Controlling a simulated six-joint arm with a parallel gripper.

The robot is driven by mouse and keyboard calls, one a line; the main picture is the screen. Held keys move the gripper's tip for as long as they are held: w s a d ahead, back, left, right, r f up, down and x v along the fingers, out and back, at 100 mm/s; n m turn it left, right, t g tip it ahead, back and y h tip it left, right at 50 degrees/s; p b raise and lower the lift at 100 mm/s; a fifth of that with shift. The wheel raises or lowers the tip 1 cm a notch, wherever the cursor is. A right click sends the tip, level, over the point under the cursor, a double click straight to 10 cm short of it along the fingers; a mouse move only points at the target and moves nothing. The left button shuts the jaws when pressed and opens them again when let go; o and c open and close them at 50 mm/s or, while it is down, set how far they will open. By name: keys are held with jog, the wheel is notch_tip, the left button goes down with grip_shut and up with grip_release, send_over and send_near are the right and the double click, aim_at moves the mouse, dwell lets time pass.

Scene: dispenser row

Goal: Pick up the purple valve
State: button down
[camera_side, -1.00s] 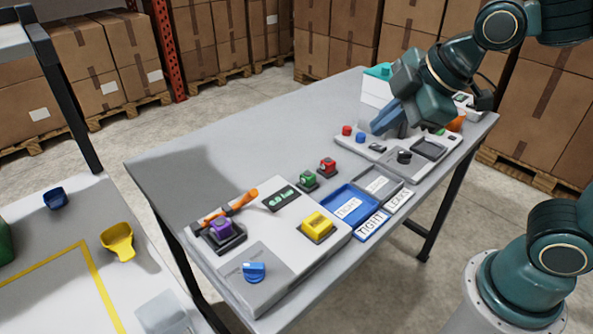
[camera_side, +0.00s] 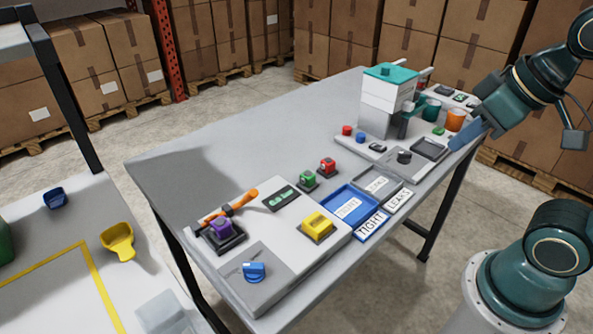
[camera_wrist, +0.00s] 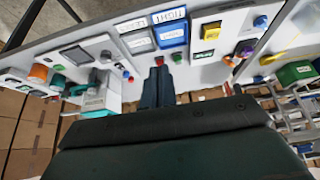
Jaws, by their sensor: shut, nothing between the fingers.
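The purple valve (camera_side: 220,226) sits in a dark square holder (camera_side: 224,240) at the front left end of the table, beside an orange-handled tool (camera_side: 236,202). In the wrist view the purple valve (camera_wrist: 246,48) shows at the upper right. My gripper (camera_side: 456,146) is at the right edge of the table, far from the purple valve. Its blue fingers are shut and empty. In the wrist view the gripper (camera_wrist: 159,68) points towards the table, with its fingers together.
A yellow valve (camera_side: 317,226), a blue knob (camera_side: 254,271), a green valve (camera_side: 308,179) and a red valve (camera_side: 327,166) stand around the near panel. Blue and grey trays (camera_side: 352,191) lie in the middle. A white dispenser with a teal lid (camera_side: 388,90) stands at the back right. The table's left rear is clear.

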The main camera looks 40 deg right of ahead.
jog(key=c, duration=2.2)
grip_release()
jog(key=c, duration=0.8)
grip_release()
jog(key=shift+w, duration=0.1)
